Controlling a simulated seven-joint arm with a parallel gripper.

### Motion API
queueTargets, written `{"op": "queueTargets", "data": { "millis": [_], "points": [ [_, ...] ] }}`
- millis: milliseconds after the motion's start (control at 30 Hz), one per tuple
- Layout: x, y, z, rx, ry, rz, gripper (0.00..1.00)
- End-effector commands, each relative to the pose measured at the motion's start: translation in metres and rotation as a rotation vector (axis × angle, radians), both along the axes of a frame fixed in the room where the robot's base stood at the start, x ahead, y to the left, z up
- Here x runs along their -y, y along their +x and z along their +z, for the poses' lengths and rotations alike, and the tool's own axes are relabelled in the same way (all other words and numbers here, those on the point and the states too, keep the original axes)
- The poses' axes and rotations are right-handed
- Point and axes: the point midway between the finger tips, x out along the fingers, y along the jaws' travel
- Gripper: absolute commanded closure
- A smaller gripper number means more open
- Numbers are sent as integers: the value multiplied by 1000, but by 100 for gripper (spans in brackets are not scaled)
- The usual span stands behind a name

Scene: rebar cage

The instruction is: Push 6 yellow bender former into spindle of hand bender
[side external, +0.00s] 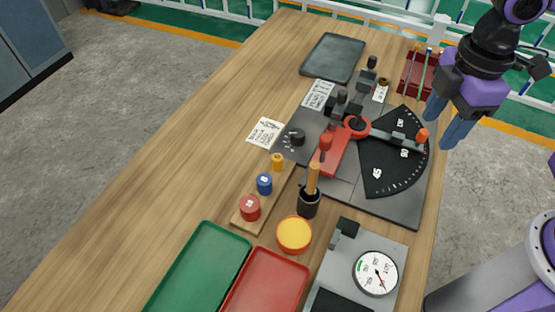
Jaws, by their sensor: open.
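The yellow bender former (278,161) stands at the far end of a small wooden rack (238,223), beside a blue former (265,184) and a red former (250,208). The number on the yellow one is too small to read. The hand bender (322,177) is a dark plate with a red lever (331,152) and a black angle dial (385,165). A red ring (357,126) sits near the dial's apex; I cannot tell whether it surrounds the spindle. My gripper (441,134) is open and empty, at the right beyond the dial, far from the yellow former.
A green tray (200,268), a red tray (266,284), an orange-filled bowl (294,234), a black cup with a wooden handle (308,203) and a dial gauge (376,273) occupy the near side. A grey tray (333,57) lies at the back. The table's left side is clear.

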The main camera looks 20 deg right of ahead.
Motion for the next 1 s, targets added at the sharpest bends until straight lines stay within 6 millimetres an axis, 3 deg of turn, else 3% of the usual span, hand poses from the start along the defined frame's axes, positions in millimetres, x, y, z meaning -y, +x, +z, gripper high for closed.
{"op": "queueTargets", "data": {
  "millis": [33,200,600,800,1000],
  "points": [
    [-19,13,2,-1,-2,37,46],
    [-74,51,6,-1,-9,161,46],
    [-189,124,0,-4,-19,444,46],
    [-217,140,-6,-5,-21,528,46],
    [-223,145,-15,-7,-22,549,46]
  ]
}}
